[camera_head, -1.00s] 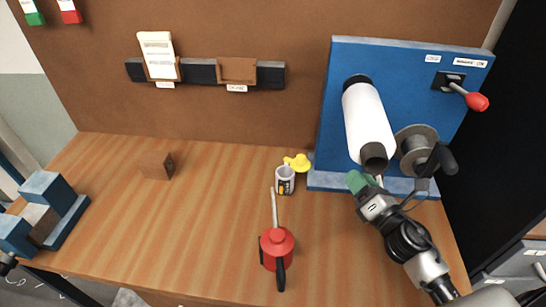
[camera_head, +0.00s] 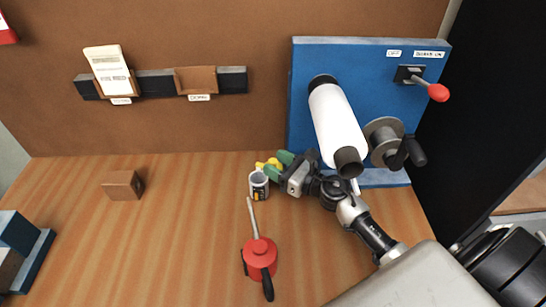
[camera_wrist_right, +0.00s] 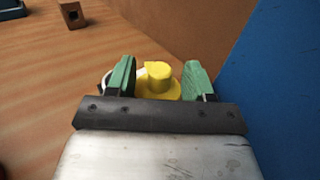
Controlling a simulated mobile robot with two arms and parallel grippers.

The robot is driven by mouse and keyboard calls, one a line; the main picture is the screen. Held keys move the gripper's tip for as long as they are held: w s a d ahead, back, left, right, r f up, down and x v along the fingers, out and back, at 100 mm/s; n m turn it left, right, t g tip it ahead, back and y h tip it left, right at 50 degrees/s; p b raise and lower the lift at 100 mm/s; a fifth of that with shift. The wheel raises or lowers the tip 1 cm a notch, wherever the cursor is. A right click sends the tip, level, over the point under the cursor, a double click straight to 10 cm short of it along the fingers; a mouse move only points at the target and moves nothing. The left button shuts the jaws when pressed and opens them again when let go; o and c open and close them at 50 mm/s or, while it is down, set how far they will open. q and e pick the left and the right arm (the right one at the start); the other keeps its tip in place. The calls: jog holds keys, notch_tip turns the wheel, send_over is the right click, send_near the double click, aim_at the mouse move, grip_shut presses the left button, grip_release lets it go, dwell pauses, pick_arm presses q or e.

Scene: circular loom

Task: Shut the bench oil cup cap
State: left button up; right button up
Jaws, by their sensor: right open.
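The oil cup is the small grey-white cup (camera_head: 259,185) standing on the bench, with a yellow cap (camera_head: 268,164) beside its top, on the far side. My right gripper (camera_head: 279,165) is open with green fingertips close to the yellow cap. In the right wrist view the yellow cap (camera_wrist_right: 158,80) with its raised knob sits between the two green fingers (camera_wrist_right: 158,78), with gaps at the sides. The cup is mostly hidden there behind the left finger. My left gripper is not in view.
A red oil can (camera_head: 260,256) with a long spout stands in front of the cup. The blue panel (camera_head: 304,100) with a white roller (camera_head: 337,120) and a crank spool (camera_head: 385,140) rises just right of my gripper. A brown block (camera_head: 122,186) lies to the left; the bench between is clear.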

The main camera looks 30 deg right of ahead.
jog(key=shift+w+a, duration=0.35)
jog(key=shift+w, duration=0.3)
grip_shut()
